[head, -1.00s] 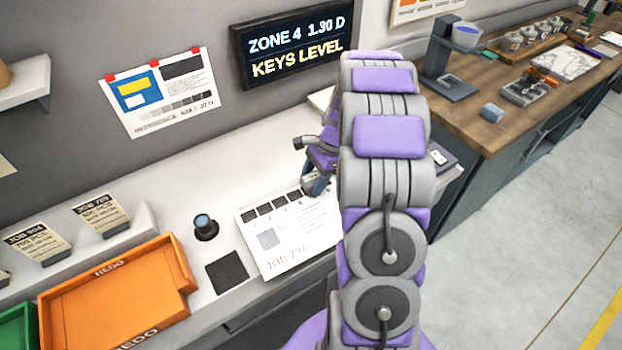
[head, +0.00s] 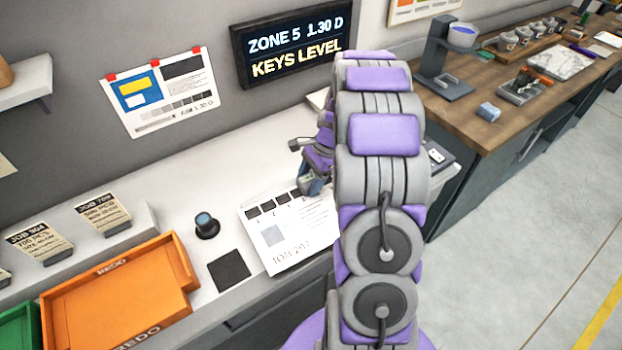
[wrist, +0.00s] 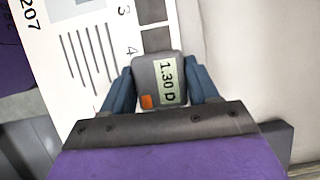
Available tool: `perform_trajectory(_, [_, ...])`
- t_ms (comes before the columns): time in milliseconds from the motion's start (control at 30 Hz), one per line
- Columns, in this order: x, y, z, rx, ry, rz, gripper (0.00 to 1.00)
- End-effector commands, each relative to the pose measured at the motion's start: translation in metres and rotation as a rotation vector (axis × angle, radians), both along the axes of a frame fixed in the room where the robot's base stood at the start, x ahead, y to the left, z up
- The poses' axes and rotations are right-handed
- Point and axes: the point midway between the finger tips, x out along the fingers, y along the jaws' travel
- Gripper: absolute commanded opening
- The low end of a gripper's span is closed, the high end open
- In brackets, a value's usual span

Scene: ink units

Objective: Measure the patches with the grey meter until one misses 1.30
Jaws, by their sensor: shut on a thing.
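My gripper (wrist: 162,82) is shut on the grey meter (wrist: 147,78), its blue fingers on either side. The meter's small screen reads 1.30 D, and an orange square shows on its face. The meter is over the patch strip of the white job sheet (wrist: 62,22), beside the dark patch marked 4 (wrist: 156,39), and hides what lies under it. I cannot tell whether it touches the paper. In the head view my gripper (head: 312,186) is at the right end of the row of dark patches (head: 267,206), partly behind my arm. The wall display (head: 293,46) reads ZONE 5, 1.30 D, KEYS LEVEL.
An orange REDO tray (head: 120,290) is at the left, with part of a green tray (head: 18,328) beside it. A wooden bench (head: 455,110) is at the right.

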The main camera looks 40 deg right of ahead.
Motion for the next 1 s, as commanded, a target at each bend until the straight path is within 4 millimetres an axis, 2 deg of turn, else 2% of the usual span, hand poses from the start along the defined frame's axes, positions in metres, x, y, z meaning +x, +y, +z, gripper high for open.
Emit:
perform_trajectory(267, [-0.001, -0.002, 0.001, 0.006, 0.003, 0.002, 0.27])
perform_trajectory(700, [-0.001, -0.001, 0.03, 0.004, 0.001, 0.001, 0.27])
perform_trajectory(1000, [-0.001, -0.002, 0.029, 0.004, 0.001, 0.001, 0.27])
